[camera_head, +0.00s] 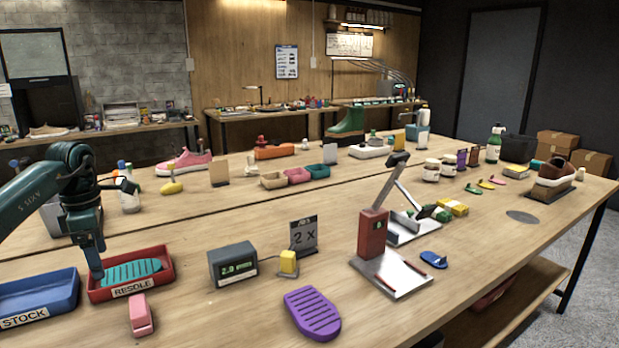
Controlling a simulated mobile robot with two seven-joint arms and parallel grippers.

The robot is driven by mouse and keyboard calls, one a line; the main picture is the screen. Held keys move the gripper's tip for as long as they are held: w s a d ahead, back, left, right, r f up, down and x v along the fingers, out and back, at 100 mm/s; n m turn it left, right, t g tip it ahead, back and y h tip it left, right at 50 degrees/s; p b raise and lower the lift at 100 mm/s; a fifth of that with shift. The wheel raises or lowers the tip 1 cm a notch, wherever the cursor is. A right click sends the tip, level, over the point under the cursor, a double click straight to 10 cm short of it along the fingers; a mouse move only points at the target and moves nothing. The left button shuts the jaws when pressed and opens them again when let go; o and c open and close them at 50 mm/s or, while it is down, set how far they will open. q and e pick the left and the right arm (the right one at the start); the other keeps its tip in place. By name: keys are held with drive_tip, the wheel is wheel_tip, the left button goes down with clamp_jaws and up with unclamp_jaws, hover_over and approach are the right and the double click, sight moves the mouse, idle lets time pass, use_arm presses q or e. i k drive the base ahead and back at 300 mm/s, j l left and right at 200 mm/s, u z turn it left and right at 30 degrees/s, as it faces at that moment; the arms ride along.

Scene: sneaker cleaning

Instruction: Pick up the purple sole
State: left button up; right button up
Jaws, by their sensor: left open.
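The purple sole (312,313) lies flat on the wooden table at the front middle, with ridges across its top. Nothing covers it. My left gripper (98,274) points down at the left end of the red tray (165,260) labelled "RESOLE", well to the left of the purple sole. The left gripper is open. A teal sole (132,271) lies in that tray, close to the fingertips; I cannot tell if they touch it. My right gripper is not in view.
A blue "STOCK" tray (38,295) stands at the left. A pink block (141,315) lies in front of the red tray. A display box (233,265), a yellow block (288,262) and a red press-like stand (372,236) surround the purple sole.

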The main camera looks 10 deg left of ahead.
sight(315, 317)
drive_tip(key=k+l, duration=0.25)
drive_tip(key=l, duration=0.15)
drive_tip(key=k+l, duration=0.55)
drive_tip(key=l, duration=0.2)
